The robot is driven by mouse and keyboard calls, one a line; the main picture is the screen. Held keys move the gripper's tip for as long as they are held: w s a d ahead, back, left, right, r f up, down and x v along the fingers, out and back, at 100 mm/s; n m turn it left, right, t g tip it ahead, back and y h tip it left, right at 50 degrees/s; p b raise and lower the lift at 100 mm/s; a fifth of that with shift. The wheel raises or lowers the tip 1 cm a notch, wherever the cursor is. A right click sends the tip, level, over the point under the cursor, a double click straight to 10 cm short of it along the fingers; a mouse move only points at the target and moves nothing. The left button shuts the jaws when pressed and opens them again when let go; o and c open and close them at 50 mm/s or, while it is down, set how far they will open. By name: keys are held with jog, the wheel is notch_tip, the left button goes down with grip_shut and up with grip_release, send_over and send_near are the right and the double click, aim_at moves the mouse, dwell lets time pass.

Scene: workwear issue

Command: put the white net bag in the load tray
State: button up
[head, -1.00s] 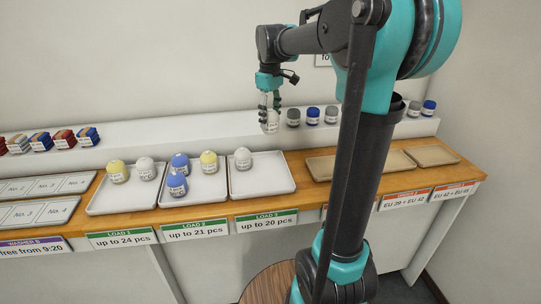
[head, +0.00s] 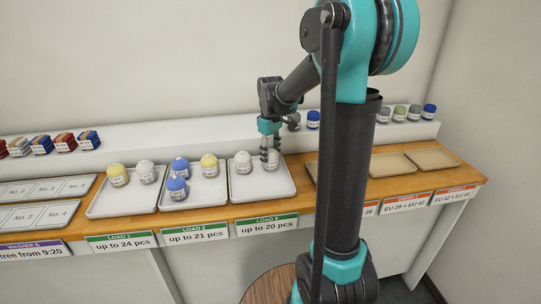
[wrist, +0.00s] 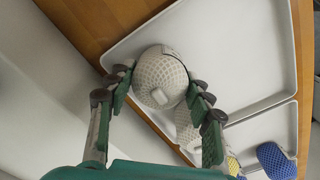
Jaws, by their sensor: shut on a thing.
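The white net bag (head: 272,160) is in my gripper (head: 269,154), at the right side of the load 3 tray (head: 264,185). In the wrist view the white net bag (wrist: 160,80) sits between the two fingers of my gripper (wrist: 157,95), which are shut on it. The bag is over the white tray (wrist: 235,50); I cannot tell if it touches the tray floor. Another white net bag (head: 243,162) is in the same tray, just left of it; in the wrist view it is partly hidden behind a finger.
Load 2 tray (head: 200,203) holds blue and yellow bags. Load 1 tray (head: 105,204) holds a yellow and a white bag. Brown trays (head: 437,159) lie to the right. The load 3 tray's front is free.

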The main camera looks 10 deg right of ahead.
aim_at(271, 150)
jog(key=shift+f, duration=0.1)
jog(key=o, duration=1.2)
jog(key=shift+c, duration=0.2)
notch_tip(271, 150, up, 12)
